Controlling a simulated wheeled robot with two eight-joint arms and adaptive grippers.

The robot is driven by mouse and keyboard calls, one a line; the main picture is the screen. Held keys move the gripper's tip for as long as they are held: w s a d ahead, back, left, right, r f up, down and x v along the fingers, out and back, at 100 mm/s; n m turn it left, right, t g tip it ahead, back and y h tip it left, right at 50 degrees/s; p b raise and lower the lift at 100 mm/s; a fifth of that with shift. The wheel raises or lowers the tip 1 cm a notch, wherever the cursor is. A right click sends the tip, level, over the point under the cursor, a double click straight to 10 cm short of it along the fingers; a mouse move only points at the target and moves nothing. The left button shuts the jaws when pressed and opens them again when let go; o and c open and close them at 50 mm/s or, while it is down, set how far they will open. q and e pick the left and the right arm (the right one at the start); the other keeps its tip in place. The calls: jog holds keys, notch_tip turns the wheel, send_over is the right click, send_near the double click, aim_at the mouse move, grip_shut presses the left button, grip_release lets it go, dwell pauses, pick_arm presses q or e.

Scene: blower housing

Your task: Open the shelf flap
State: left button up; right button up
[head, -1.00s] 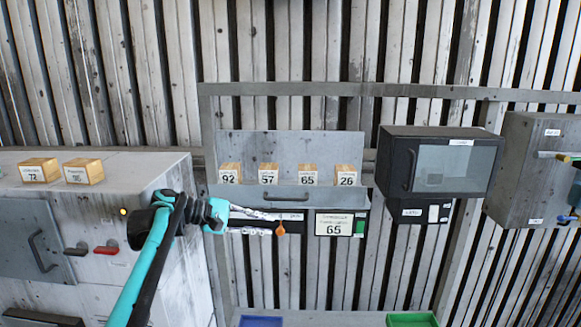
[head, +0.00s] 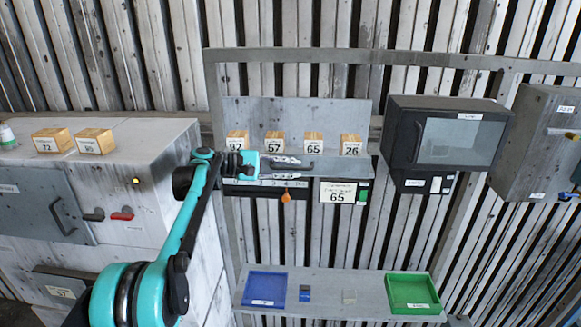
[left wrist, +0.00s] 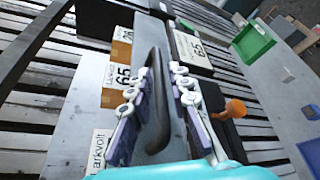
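The shelf flap (head: 345,167) is a narrow grey panel with a dark bar handle (head: 306,172), below a row of numbered wooden blocks. It looks the same as before, shut along the shelf front. My left gripper (head: 303,171) is at the handle, reaching in from the left. In the left wrist view the handle (left wrist: 157,105) lies between the two fingers of my left gripper (left wrist: 161,70). The fingers are apart with a gap visible on each side of the bar. The fingers partly hide the handle in the head view. My right gripper is not in view.
Wooden blocks (head: 274,141) stand behind the flap. An orange knob (head: 287,196) and a "65" sign (head: 338,192) are just below. A dark glass-fronted box (head: 450,140) is at right. A lower shelf holds a blue tray (head: 266,288) and green tray (head: 413,291).

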pick_arm(q)
jog(key=shift+d, duration=0.1)
grip_shut()
jog(key=shift+f, duration=0.1)
jog(key=shift+s+f+m+t+h+b, duration=0.35)
jog(key=shift+f+m+b, duration=0.15)
jog(key=shift+m+b, duration=0.65)
jog(key=shift+s+f+m+t+h+b, duration=0.3)
jog(key=shift+f+m+b, duration=0.4)
jog(key=shift+b, duration=0.8)
jog(key=shift+s+f+m+t+h+b, duration=0.25)
jog(key=shift+s+f+m+t+b, duration=0.1)
jog(key=shift+m+b, duration=0.85)
